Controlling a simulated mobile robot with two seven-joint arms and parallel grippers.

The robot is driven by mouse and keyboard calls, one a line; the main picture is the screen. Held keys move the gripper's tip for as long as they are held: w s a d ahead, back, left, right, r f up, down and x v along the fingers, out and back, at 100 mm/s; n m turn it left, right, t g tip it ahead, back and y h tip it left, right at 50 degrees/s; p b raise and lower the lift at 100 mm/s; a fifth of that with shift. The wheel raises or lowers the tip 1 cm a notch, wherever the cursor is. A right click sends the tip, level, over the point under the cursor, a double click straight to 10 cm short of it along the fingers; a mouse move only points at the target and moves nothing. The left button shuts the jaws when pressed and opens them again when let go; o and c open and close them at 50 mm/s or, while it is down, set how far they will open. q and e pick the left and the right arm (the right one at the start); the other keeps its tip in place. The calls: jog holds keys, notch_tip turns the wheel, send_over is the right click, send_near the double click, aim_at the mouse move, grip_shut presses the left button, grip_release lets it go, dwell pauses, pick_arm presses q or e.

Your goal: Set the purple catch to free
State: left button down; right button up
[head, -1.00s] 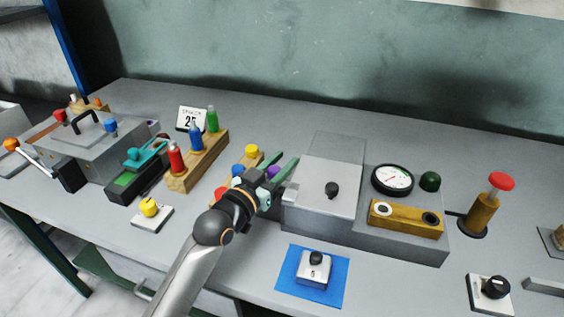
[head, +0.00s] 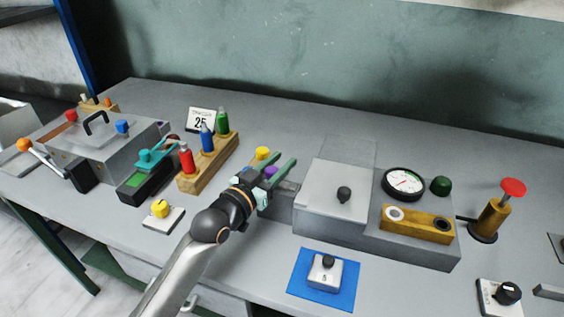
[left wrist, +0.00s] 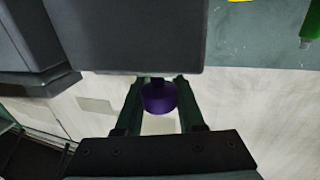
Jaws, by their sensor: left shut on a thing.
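The purple catch (head: 270,172) is a small round knob at the left side of the grey press with the flat lid (head: 335,190). In the left wrist view the purple knob (left wrist: 159,97) sits between the two green fingers. My left gripper (head: 274,176) is shut on it, at the press's left end. Part of the catch is hidden by the fingers in the head view. A grey piece (head: 284,196) shows between the gripper and the press body. My right gripper is not in view.
A wooden rack with several coloured bottles (head: 208,165) stands left of the gripper, and a yellow knob (head: 262,153) lies just behind it. A gauge (head: 404,184) sits on the press's right part. A blue mat with a small switch box (head: 323,271) lies in front.

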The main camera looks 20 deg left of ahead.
pick_arm(q)
jog(key=c, duration=0.5)
grip_release()
jog(key=shift+a, duration=0.25)
jog(key=v, duration=1.2)
jog(key=shift+s+b, duration=0.2)
jog(key=shift+b, duration=0.1)
jog(key=shift+a, duration=0.1)
